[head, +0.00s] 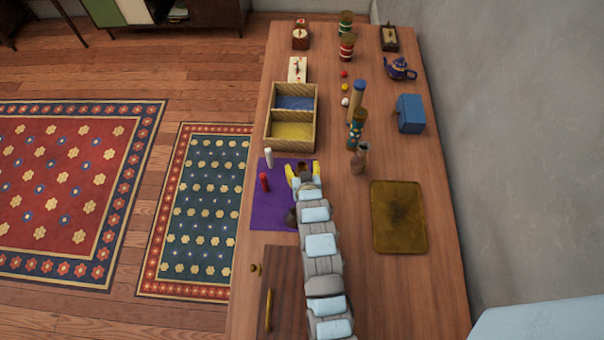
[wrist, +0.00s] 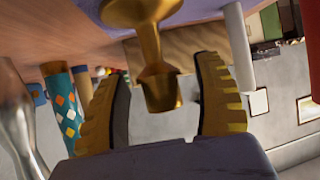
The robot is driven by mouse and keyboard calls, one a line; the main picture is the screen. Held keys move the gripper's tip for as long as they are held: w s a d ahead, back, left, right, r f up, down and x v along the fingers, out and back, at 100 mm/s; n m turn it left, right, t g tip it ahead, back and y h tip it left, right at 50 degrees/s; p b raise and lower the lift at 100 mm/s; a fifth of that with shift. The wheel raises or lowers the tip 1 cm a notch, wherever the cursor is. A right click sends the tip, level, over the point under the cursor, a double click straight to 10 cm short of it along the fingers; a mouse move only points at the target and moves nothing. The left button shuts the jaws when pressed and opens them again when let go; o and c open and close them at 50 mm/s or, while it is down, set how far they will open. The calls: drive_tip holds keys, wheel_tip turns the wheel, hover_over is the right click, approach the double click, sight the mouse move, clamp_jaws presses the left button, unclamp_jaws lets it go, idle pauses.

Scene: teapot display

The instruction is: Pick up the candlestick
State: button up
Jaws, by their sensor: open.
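A brass-coloured candlestick (wrist: 152,62) appears upside down in the wrist view, its base on the surface at the top and its cup hanging lower. My gripper (wrist: 160,75) is open, one yellow ridged finger on each side of the candlestick, with visible gaps to both. In the head view, my gripper (head: 303,170) is at the purple mat's right edge, and the candlestick shows only as a small dark-gold shape between the fingers. My arm hides part of that area.
The purple mat (head: 268,215) bears a white candle (head: 269,157) and a red candle (head: 264,182). A two-compartment box (head: 293,112) is behind. A glass-like vase (head: 360,158) and patterned tube (head: 355,131) stand to the right. A brown-gold mat (head: 399,217) lies bare.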

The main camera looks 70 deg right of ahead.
sight(302, 169)
clamp_jaws()
idle(0.3)
drive_tip(key=shift+r, duration=0.5)
wheel_tip(302, 169, up, 2)
drive_tip(key=shift+a+r, duration=0.1)
drive_tip(key=shift+r, duration=0.15)
drive_tip(key=d+r+p+v, duration=0.1)
drive_tip(key=p+v, duration=0.3)
drive_tip(key=v, duration=1.2)
drive_tip(key=shift+s+a+r+p, duration=0.15)
drive_tip(key=shift+s+r+p, duration=0.2)
drive_tip(key=shift+s, duration=0.2)
